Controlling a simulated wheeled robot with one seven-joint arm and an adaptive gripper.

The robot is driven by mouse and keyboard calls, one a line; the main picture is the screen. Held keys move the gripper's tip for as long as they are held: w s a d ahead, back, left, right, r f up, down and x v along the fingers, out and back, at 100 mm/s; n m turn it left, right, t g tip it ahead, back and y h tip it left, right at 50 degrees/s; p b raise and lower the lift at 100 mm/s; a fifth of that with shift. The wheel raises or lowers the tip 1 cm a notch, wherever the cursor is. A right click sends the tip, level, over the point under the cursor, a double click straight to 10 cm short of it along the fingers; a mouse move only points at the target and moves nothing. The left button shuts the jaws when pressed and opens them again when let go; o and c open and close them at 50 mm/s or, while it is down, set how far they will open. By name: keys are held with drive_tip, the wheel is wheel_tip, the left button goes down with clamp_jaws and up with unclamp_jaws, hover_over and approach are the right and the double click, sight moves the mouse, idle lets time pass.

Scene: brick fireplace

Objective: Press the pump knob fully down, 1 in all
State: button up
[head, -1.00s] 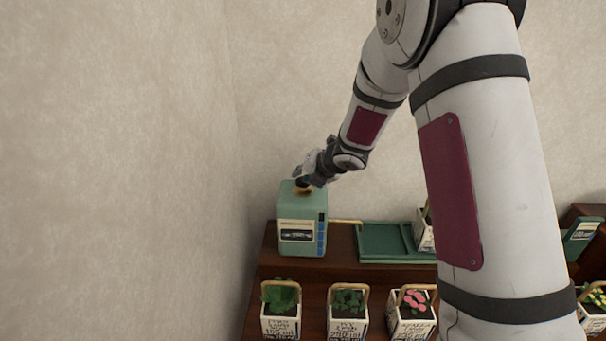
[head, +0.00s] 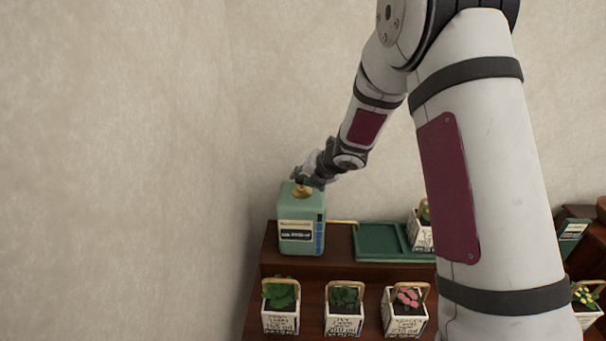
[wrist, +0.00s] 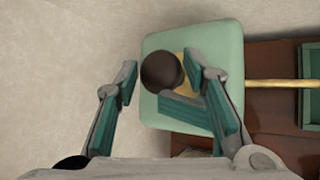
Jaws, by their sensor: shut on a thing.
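The pump dispenser is a pale green box-shaped canister (head: 301,213) with a label, standing on the left end of the wooden shelf. In the wrist view its top (wrist: 215,45) shows from above. The dark round pump knob (wrist: 161,71) stands over a brass-coloured collar (wrist: 187,62); the collar also shows in the head view (head: 302,192). My gripper (head: 305,181) is at the top of the canister. In the wrist view my gripper (wrist: 158,90) has its green-padded fingers on either side of the knob, shut on it. The contact and the knob's height are hard to see.
A brass spout (wrist: 280,84) sticks out right from the canister. A green tray (head: 380,243) lies right of it on the shelf (head: 340,240). Potted plants in white handled boxes (head: 345,310) stand on the lower step. The plain wall is close on the left.

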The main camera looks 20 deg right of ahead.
drive_tip(key=shift+s+d+r+p, duration=0.2)
drive_tip(key=shift+d+r+p, duration=0.55)
drive_tip(key=shift+r+p, duration=0.15)
drive_tip(key=shift+s+d+r+p, duration=0.1)
drive_tip(key=shift+r+p, duration=0.3)
drive_tip(key=shift+r, duration=0.4)
clamp_jaws()
drive_tip(key=shift+w+a, duration=0.2)
drive_tip(key=shift+a, duration=0.1)
drive_tip(key=shift+a, duration=0.15)
